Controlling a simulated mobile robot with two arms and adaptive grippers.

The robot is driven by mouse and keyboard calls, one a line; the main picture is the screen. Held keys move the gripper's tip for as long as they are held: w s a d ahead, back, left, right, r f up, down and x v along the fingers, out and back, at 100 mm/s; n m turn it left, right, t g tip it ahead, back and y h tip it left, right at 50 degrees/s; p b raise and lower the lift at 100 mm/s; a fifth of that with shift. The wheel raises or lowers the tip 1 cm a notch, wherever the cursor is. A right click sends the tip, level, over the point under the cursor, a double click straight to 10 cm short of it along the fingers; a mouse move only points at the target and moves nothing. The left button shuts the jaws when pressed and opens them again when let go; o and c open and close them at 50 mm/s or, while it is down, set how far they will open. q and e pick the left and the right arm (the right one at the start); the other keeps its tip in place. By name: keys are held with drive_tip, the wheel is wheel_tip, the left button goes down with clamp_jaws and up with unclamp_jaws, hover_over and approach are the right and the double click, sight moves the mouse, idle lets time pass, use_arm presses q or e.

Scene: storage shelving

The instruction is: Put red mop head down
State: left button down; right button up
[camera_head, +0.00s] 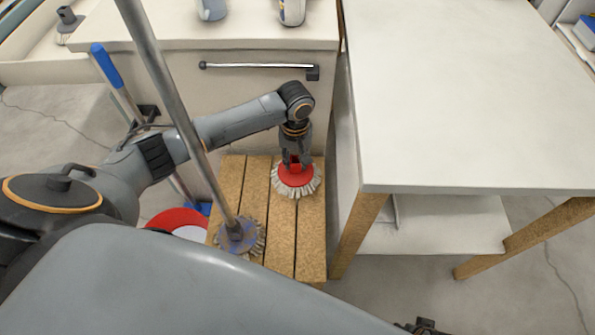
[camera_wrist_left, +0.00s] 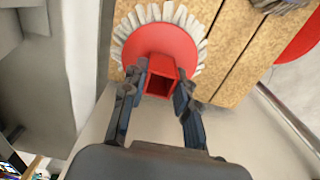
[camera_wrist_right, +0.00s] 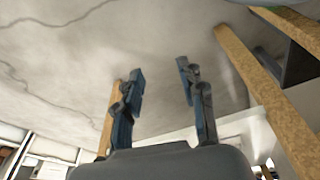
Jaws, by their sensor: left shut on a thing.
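The red mop head (camera_head: 297,178) with pale bristles is at the right part of the slatted wooden stand in the head view. My left gripper (camera_head: 296,158) points down and is shut on its red square socket. In the left wrist view the red mop head (camera_wrist_left: 160,50) shows its round red top and bristles against the wooden slats, with the fingers (camera_wrist_left: 160,88) on both sides of the socket. I cannot tell whether its bristles touch the slats. My right gripper (camera_wrist_right: 157,80) is open and empty in the right wrist view, over bare floor.
The slatted wooden stand (camera_head: 258,176) also bears a grey mop head (camera_head: 240,240) below a metal pole. A white table (camera_head: 465,90) stands right of it, and a drawer front (camera_head: 255,110) behind. A blue-handled tool (camera_head: 106,66) leans at the left.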

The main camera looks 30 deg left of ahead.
sight(296, 169)
use_arm(q)
wheel_tip(296, 169, down, 4)
drive_tip(key=shift+r+b, duration=0.1)
drive_tip(key=shift+b, duration=0.5)
drive_tip(key=shift+f, duration=0.25)
use_arm(e)
drive_tip(key=r, duration=0.2)
drive_tip(key=w+r, duration=0.1)
drive_tip(key=r, duration=0.1)
drive_tip(key=shift+r, duration=0.4)
use_arm(q)
drive_tip(key=c, duration=1)
unclamp_jaws()
drive_tip(key=shift+f, duration=0.1)
use_arm(e)
drive_tip(key=shift+f, duration=0.15)
